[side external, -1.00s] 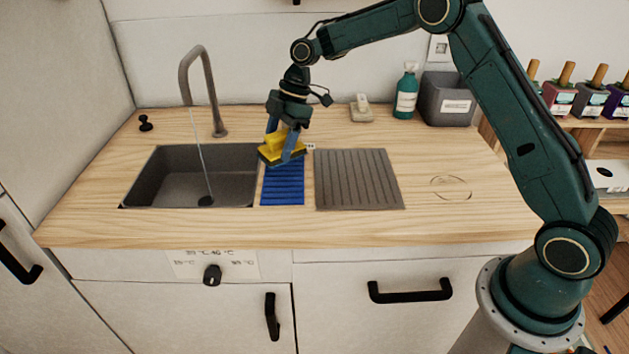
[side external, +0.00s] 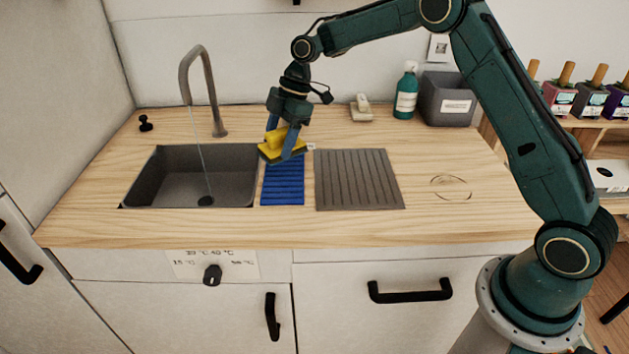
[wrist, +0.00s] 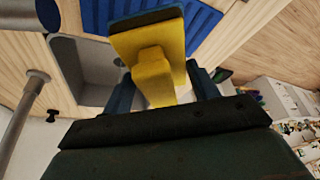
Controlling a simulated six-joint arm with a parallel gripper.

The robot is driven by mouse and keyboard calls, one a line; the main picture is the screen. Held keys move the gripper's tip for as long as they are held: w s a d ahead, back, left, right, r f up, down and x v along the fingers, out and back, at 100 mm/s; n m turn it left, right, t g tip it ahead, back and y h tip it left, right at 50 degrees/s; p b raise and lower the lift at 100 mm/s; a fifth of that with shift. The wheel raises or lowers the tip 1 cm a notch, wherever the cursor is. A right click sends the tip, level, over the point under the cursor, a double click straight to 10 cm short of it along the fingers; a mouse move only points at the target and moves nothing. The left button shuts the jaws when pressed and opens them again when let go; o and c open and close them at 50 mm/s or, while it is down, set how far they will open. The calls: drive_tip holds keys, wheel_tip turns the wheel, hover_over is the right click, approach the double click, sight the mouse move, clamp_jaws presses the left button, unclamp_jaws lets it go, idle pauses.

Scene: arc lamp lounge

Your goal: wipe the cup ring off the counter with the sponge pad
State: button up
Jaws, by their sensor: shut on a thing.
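The sponge pad (side external: 275,151) is a yellow block with a raised grip and a dark underside. My gripper (side external: 284,146) is shut on its raised grip and holds it over the far end of the blue ribbed mat (side external: 283,187). In the wrist view the yellow sponge pad (wrist: 152,62) sits between the two blue fingers (wrist: 158,92). From these views I cannot tell whether its underside touches the mat. The cup ring (side external: 451,187) is a thin brown circle on the wooden counter (side external: 350,228), right of the grey drainboard, well away from my gripper.
The sink (side external: 190,178) with running tap (side external: 190,80) lies left of the mat. The ribbed drainboard (side external: 358,180) lies to its right. A soap dish (side external: 361,110), a green bottle (side external: 406,92) and a grey bin (side external: 447,100) stand at the back. The counter around the ring is clear.

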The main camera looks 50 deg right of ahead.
drive_tip(key=s+d, duration=0.5)
drive_tip(key=d, duration=0.4)
drive_tip(key=s+d, duration=0.6)
drive_tip(key=d, duration=0.4)
drive_tip(key=s+d, duration=0.4)
drive_tip(key=s, duration=0.5)
drive_tip(key=s+d, duration=0.5)
drive_tip(key=s, duration=0.3)
drive_tip(key=shift+s+a+f, duration=0.1)
drive_tip(key=shift+f, duration=3.65)
drive_tip(key=shift+s+a+r, duration=0.2)
drive_tip(key=shift+c, duration=0.4)
drive_tip(key=shift+s+a+f, duration=0.25)
drive_tip(key=shift+s+a, duration=0.3)
drive_tip(key=shift+s, duration=0.05)
drive_tip(key=shift+s+a, duration=2.5)
drive_tip(key=shift+a, duration=0.05)
drive_tip(key=shift+w+d, duration=3.4)
drive_tip(key=shift+d, duration=0.1)
drive_tip(key=shift+s+d, duration=0.2)
drive_tip(key=shift+s, duration=0.75)
drive_tip(key=shift+s+a, duration=3.1)
drive_tip(key=shift+w+d, duration=3.2)
drive_tip(key=shift+w, duration=0.05)
drive_tip(key=shift+w+d+r, duration=0.1)
drive_tip(key=shift+w+d, duration=0.1)
drive_tip(key=shift+d, duration=0.05)
wheel_tip(320, 180, up, 8)
